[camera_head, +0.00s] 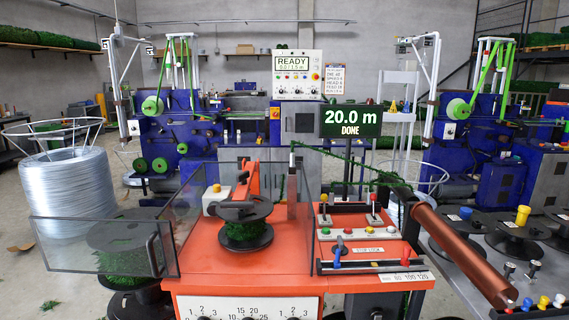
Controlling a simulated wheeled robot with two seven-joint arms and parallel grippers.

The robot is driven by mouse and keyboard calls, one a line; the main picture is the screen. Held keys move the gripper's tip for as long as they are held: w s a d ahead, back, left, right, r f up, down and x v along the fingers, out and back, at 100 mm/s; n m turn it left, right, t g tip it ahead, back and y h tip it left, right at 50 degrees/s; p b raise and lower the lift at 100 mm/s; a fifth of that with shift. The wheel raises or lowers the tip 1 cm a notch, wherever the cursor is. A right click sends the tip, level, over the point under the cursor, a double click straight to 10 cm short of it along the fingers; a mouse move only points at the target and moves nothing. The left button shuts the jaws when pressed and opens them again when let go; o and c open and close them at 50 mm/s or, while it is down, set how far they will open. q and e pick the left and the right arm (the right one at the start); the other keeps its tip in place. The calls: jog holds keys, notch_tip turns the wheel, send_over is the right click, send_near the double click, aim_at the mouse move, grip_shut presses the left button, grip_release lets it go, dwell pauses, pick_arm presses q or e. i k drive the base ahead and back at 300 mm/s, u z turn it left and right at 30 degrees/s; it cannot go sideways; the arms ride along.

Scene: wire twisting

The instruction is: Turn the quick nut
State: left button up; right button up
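A black spool (246,242) wound with green twisted wire sits on the orange machine bench (215,262), inside a clear guard. A dark part with a knobbed end (234,208) lies across the top of the spool, below an orange arm (247,180). It may be the quick nut, but it is too small to tell. Neither of my grippers is in view, and nothing is seen touching the spool.
Clear guard panels (107,247) stand left of the spool. A control panel (360,232) with levers and buttons is to its right, below a display (350,122) reading "20.0 m DONE". A copper-coloured roller (465,256) slants at right. A wire coil (68,190) stands at left.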

aim_at(241, 179)
jog(key=u, duration=0.35)
jog(key=i, duration=1)
jog(key=u, duration=0.7)
